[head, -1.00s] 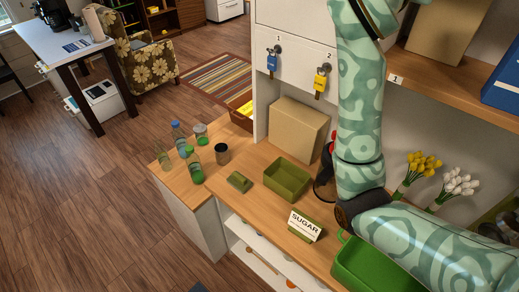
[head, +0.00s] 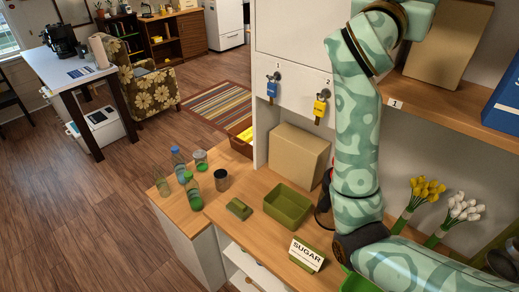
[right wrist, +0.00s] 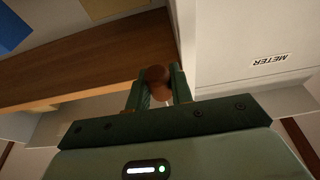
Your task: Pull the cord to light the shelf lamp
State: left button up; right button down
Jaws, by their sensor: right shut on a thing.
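A round reddish-brown knob (right wrist: 156,77), which looks like the cord's pull, sits between the fingers of my right gripper (right wrist: 160,88) in the right wrist view. The fingers are shut on it. The cord itself cannot be made out clearly. The wooden shelf (head: 455,98) runs along the right of the head view, and its board also shows in the right wrist view (right wrist: 80,68). My right arm rises past the shelf's left end, and its gripper is beyond the top of the head view. No lamp can be made out. My left gripper is not in view.
A white panel marked METER (right wrist: 268,59) stands right of the gripper. A cardboard box (head: 447,42) and a blue box (head: 505,95) stand on the shelf. Below are a green bin (head: 288,205), a SUGAR sign (head: 307,254), bottles (head: 192,190) and flowers (head: 425,190).

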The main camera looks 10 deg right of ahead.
jog(key=shift+f+b, duration=0.35)
jog(key=shift+f, duration=0.15)
jog(key=shift+r, duration=0.15)
jog(key=shift+r+p, duration=1)
jog(key=shift+r, duration=0.2)
jog(key=c, duration=0.9)
grip_release()
jog(key=shift+a, duration=0.1)
